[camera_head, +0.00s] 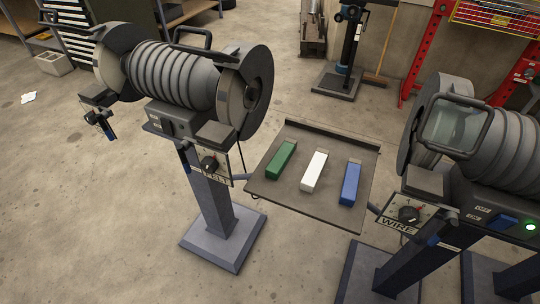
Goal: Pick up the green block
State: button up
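The green block (281,160) is a long bar lying on a dark flat tray (330,214), at the left of a row of three bars. Bare tray surface shows around it. A white block (314,172) lies to its right, apart from it, and a blue block (350,184) lies farther right. All three tilt the same way in the picture, roughly parallel. My gripper is not in view, and nothing visible is touching the green block.
A bench grinder (172,76) on a pedestal stands close to the tray's left. Another grinder machine (480,140) stands close on the right. A raised lip (333,134) runs along the tray's back edge. Open concrete floor (90,200) lies at the left.

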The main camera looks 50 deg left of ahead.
aim_at(274, 170)
jog(key=u, duration=1.6)
jog(key=k, duration=0.6)
jog(key=u, duration=0.35)
jog(key=i, duration=1.15)
jog(key=z, duration=0.55)
